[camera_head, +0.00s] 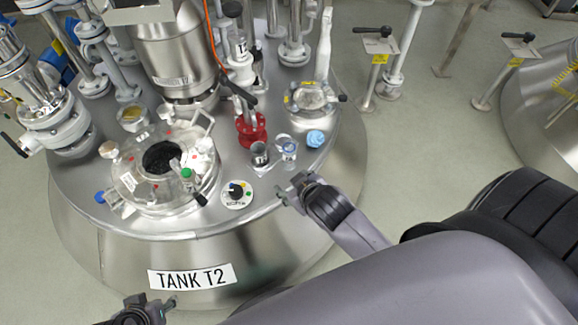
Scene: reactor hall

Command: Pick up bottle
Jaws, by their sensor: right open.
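A small clear bottle-like container (287,148) stands on the steel top of tank T2, and a blue cap (316,138) lies to its right. A grey metal cup (260,153) stands just left of the container. My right gripper (287,188) is open and empty at the tank top's front edge, nearer to me than the container and apart from it. My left gripper (170,302) shows only partly at the bottom edge, in front of the tank; its jaws are too small and cut off to judge.
The open round hatch (160,158) with clamps lies left on the tank top (225,160). A round dial (237,194) sits near the front edge. A red valve (251,130) and pipes rise behind the cup.

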